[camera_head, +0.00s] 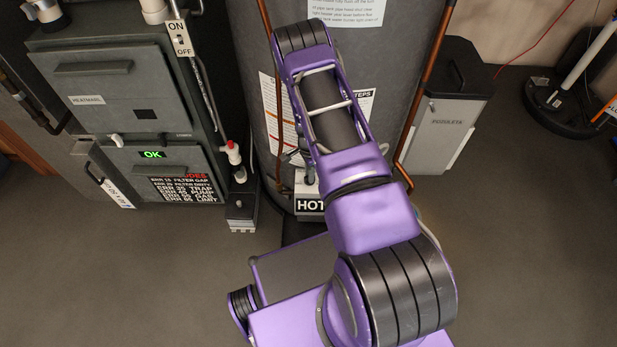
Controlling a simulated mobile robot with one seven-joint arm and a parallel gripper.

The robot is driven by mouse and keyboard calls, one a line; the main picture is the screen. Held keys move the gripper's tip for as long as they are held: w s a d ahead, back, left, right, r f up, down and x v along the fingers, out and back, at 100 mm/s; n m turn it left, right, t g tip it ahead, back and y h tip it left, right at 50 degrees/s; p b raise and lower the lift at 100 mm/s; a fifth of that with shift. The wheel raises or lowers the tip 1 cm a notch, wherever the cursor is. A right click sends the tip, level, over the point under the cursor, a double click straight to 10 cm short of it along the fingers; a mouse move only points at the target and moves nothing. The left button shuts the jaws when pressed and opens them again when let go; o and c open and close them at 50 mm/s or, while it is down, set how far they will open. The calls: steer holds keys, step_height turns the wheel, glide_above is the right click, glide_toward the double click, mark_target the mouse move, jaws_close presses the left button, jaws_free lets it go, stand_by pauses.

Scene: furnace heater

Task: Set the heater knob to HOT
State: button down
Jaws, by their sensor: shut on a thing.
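The tall grey water heater (247,70) stands at the back centre. A label with the letters "HOT" (309,206) shows low on its front, partly covered by my purple arm. A small pale part (305,184) sits just above the label. I cannot make out the knob or its setting behind my arm. My arm reaches up across the heater front, and its far end bends out of sight. My gripper is hidden behind the arm. A small dark piece beside the arm, above the label, is too unclear to name.
A grey furnace cabinet (110,80) with an ON/OFF switch (181,40) and a green "OK" display (153,154) stands at left.

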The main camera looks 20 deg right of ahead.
steer(key=m, duration=0.3)
steer(key=shift+m, duration=0.3)
steer(key=shift+m, duration=0.6)
steer(key=c, duration=0.7)
jaws_free()
steer(key=shift+r, duration=0.15)
steer(key=shift+r+p, duration=1.85)
steer(key=shift+r, duration=1.5)
